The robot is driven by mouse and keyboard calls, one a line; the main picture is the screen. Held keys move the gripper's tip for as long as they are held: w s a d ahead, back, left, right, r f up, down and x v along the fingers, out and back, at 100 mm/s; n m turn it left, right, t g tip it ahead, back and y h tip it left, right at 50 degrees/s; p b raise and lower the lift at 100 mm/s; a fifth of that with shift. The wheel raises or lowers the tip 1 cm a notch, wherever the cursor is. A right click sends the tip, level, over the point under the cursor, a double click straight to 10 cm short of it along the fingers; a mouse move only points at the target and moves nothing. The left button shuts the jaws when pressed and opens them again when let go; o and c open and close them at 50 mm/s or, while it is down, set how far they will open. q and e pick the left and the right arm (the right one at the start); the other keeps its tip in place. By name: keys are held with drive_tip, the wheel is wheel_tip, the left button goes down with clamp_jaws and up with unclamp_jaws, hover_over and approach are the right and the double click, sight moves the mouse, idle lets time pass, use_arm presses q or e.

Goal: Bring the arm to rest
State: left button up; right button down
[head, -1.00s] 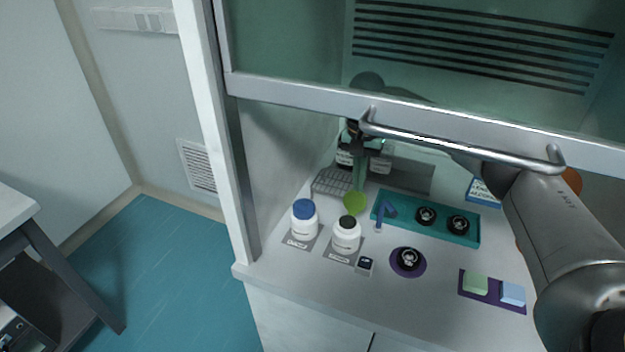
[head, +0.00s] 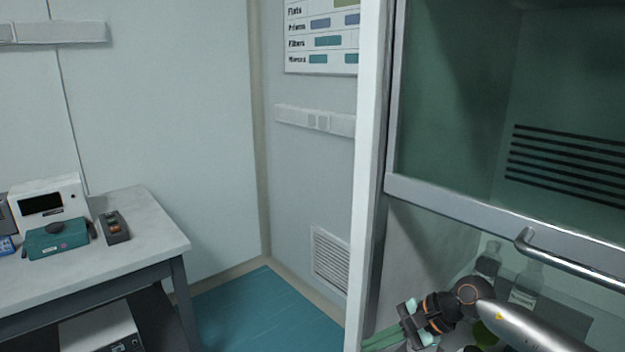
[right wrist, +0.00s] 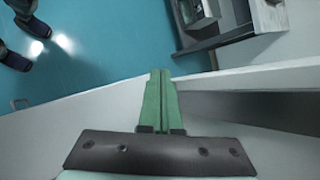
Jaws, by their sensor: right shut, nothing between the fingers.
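My right gripper (head: 382,340) is at the bottom of the head view, by the left post of the fume hood (head: 372,160). Its green fingers point left and are cut off by the lower edge. The right wrist view shows the two fingers (right wrist: 160,76) pressed together with nothing between them. They are over the pale front edge of the worktop (right wrist: 60,125), with blue floor beyond. My right arm runs off to the lower right under the sash handle. My left gripper is in neither view.
The raised sash has a metal handle (head: 570,262). Bottles (head: 525,285) stand behind my arm in the hood. A grey side table (head: 150,215) at left holds a teal device (head: 58,240) and a small dark box (head: 115,227). The blue floor (head: 262,312) between is clear.

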drive_tip(key=s+a+r+m+t+y, duration=0.2)
drive_tip(key=a+r+m+y, duration=0.25)
drive_tip(key=a, duration=0.55)
wheel_tip(320, 180, up, 6)
drive_tip(key=m+t+y, duration=0.2)
drive_tip(key=m+t, duration=0.7)
drive_tip(key=m, duration=0.5)
drive_tip(key=s+d+f+m+h, duration=0.4)
drive_tip(key=d+f+m+h, duration=0.35)
drive_tip(key=m, duration=0.75)
drive_tip(key=s+d+f+m+h, duration=0.4)
drive_tip(key=d+f+m+h, duration=0.35)
drive_tip(key=m, duration=0.75)
drive_tip(key=s+d+f+m+g, duration=0.2)
drive_tip(key=s+f+m+g, duration=0.25)
drive_tip(key=s, duration=0.65)
drive_tip(key=s+d+f+m+g, duration=0.2)
drive_tip(key=s+f+m+g, duration=0.3)
drive_tip(key=s, duration=0.6)
drive_tip(key=w+a+f+t+y, duration=0.2)
drive_tip(key=w+a+f+t, duration=0.2)
drive_tip(key=f, duration=0.5)
drive_tip(key=shift+w+a+f+n+t, duration=0.15)
drive_tip(key=shift+w+f+n+t, duration=0.2)
drive_tip(key=shift+w+t, duration=0.3)
